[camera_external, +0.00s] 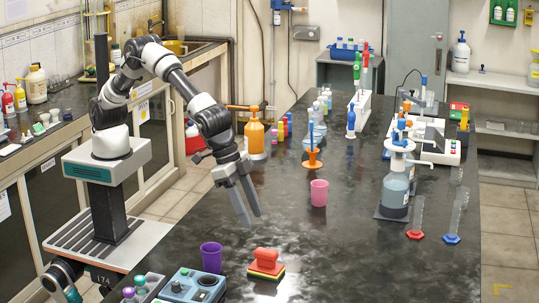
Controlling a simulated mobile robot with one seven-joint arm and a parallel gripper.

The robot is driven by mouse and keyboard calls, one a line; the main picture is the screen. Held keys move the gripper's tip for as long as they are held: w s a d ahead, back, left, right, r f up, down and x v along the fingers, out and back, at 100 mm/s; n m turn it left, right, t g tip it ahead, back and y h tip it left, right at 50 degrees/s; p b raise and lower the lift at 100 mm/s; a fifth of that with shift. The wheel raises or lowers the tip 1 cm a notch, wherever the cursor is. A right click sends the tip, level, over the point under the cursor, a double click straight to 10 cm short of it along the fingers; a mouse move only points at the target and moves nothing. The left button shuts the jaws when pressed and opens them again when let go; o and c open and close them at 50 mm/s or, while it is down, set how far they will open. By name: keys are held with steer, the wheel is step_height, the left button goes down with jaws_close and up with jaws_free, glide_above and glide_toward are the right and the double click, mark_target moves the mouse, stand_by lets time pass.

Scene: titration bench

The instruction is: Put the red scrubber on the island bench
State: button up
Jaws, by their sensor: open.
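The red scrubber (266,259) rests on the near part of the dark island bench (350,240). It has a red handle-like top and a red base with a yellow layer beneath. My gripper (249,221) is open and empty. It points down above the bench, up and to the left of the scrubber in the picture, apart from it. Nothing visible hides the scrubber.
A purple cup (211,257) stands just left of the scrubber, with a blue-grey device (192,287) nearer the camera. A pink cup (319,192) stands beyond the gripper. A pump bottle (396,185) and cylinders stand right. Bench space right of the scrubber is clear.

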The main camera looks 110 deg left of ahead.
steer(key=v, duration=0.6)
steer(key=shift+r, duration=0.2)
steer(key=shift+o, duration=1)
steer(key=shift+s+r, duration=0.2)
steer(key=shift+r, duration=0.05)
steer(key=o, duration=0.6)
steer(key=shift+r, duration=0.15)
steer(key=shift+c, duration=0.2)
